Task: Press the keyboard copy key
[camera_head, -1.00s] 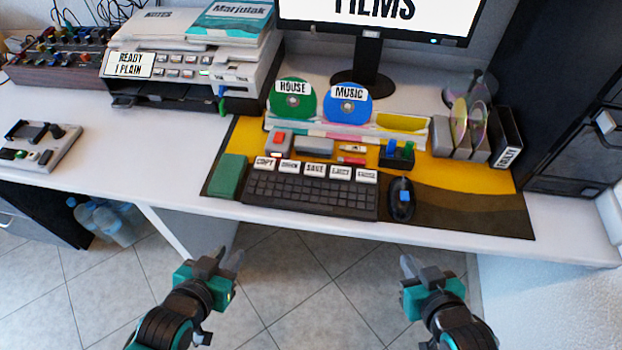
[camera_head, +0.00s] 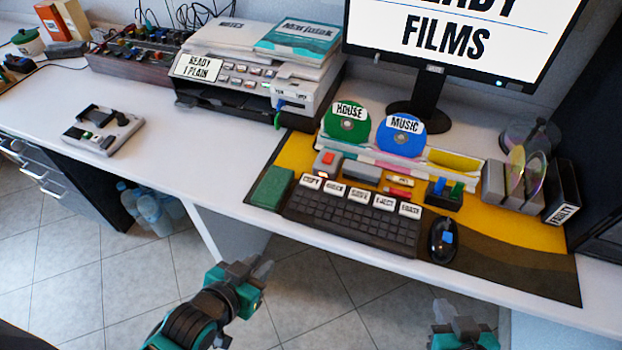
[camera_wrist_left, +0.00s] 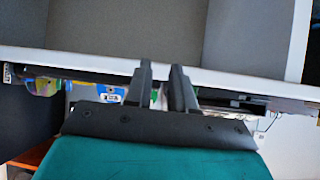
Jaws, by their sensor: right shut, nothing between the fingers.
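The black keyboard (camera_head: 350,218) lies on the yellow and brown desk mat. A row of white labelled keys runs along its back edge. The copy key (camera_head: 311,182), marked COPY, is at the left end of that row. My left gripper (camera_head: 262,268) is in front of the desk edge, apart from the keyboard and empty. Its two fingers (camera_wrist_left: 162,68) stand a little apart in the left wrist view. My right gripper (camera_head: 446,310) is low at the right in front of the desk, shut and empty. The keyboard is not clear in the left wrist view.
A green block (camera_head: 271,188) sits left of the keyboard and a mouse (camera_head: 443,240) to its right. Green and blue discs, a disc rack (camera_head: 519,180) and a monitor (camera_head: 455,40) stand behind.

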